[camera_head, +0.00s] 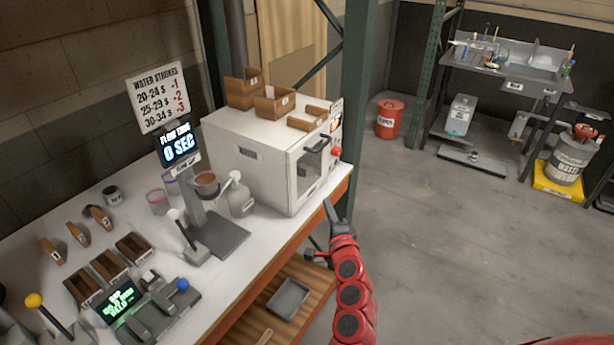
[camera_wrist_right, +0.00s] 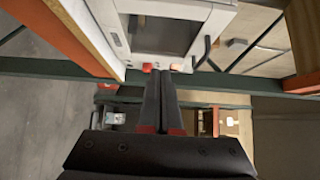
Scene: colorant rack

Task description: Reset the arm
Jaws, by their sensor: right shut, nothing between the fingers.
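My right gripper (camera_head: 328,208) is at the end of my red arm, just off the right edge of the white workbench (camera_head: 262,243), in front of the white oven-like box (camera_head: 262,150). In the right wrist view its two dark fingers (camera_wrist_right: 165,78) lie side by side, closed with nothing between them. The box's door and handle show beyond the fingertips there. The gripper appears apart from the box and the bench. My left gripper is in neither view.
The bench carries a dispenser with a "0 SEC" display (camera_head: 178,143), wooden trays (camera_head: 109,265) and a console (camera_head: 123,299). A lower shelf holds a grey tray (camera_head: 289,298). A green post (camera_head: 356,95) stands behind the gripper. Open floor (camera_head: 450,240) lies to the right.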

